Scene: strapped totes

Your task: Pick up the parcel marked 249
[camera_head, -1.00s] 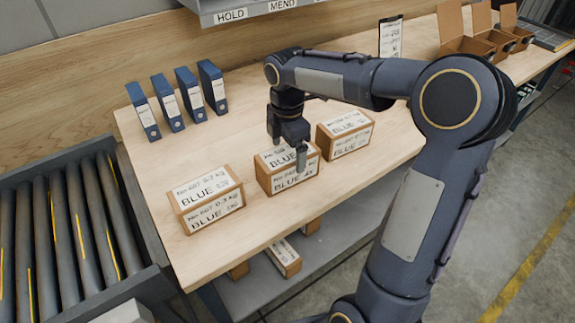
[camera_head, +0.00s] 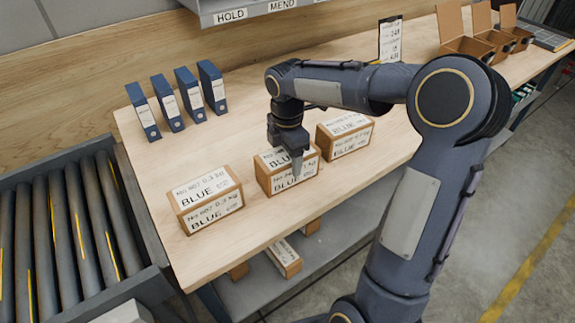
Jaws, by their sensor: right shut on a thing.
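Three brown parcels with white labels stand in a row on the wooden bench: a left parcel (camera_head: 206,200), a middle parcel (camera_head: 287,181) and a right parcel (camera_head: 344,137). Each label has small print above the word BLUE. I cannot read 249 on any of them; the middle label is partly hidden by my gripper. My right gripper (camera_head: 296,168) points down at the middle parcel and is shut on it, with one finger showing in front of its label. The parcel appears to rest on the bench. My left gripper is not in view.
Several blue binders (camera_head: 176,102) stand at the back left of the bench (camera_head: 235,145). A roller conveyor (camera_head: 70,235) is at the left. Open cardboard boxes (camera_head: 470,45) and a sign (camera_head: 390,40) are at the far right. More parcels (camera_head: 284,258) lie on a shelf below.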

